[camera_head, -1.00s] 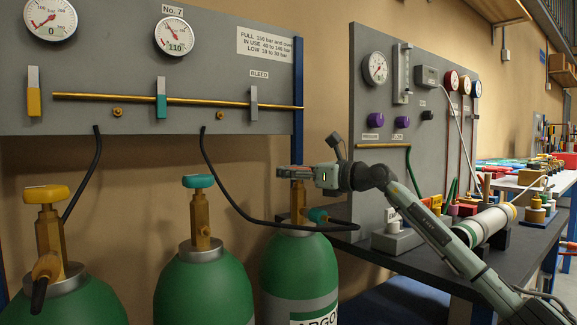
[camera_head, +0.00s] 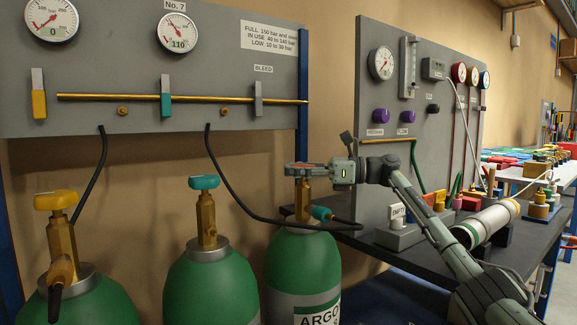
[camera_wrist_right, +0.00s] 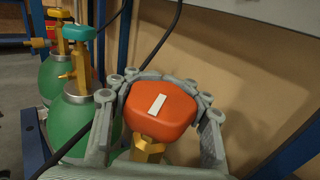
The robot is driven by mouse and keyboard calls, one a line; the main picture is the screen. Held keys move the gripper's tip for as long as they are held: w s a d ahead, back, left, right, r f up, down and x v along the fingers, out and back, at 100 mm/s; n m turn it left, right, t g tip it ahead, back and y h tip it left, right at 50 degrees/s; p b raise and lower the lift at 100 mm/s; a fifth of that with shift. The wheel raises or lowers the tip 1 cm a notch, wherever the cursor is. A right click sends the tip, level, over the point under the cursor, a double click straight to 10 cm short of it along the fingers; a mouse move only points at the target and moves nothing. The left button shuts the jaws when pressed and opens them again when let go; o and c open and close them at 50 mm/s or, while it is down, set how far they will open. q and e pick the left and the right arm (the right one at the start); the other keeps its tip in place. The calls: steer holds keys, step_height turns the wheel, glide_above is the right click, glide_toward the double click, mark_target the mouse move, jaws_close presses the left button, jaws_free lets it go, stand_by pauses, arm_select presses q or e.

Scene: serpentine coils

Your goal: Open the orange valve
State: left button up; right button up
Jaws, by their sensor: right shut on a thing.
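The orange valve (camera_wrist_right: 160,108) is a rounded orange handwheel with a white bar on top, on a brass stem (camera_wrist_right: 147,150) in the right wrist view. It tops the green cylinder (camera_head: 302,262) labelled ARGON; in the head view it is mostly hidden by my right gripper (camera_head: 302,169). My right gripper is shut on the handwheel, its grey fingers on both sides of it in the wrist view. The white bar lies slightly slanted there. My left gripper is not in view.
Cylinders with a teal valve (camera_head: 204,182) and a yellow valve (camera_head: 56,200) stand to the left. A black hose (camera_head: 230,180) runs down from the gauge panel (camera_head: 215,65) past the gripped cylinder. A dark bench (camera_head: 400,255) with fittings stands to the right.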

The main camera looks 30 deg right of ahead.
steer(key=shift+f, duration=0.15)
steer(key=o, duration=1.2)
steer(key=shift+d, duration=0.15)
steer(key=shift+c, duration=0.2)
steer(key=shift+o, duration=1.3)
steer(key=shift+s, duration=0.1)
steer(key=v, duration=1.2)
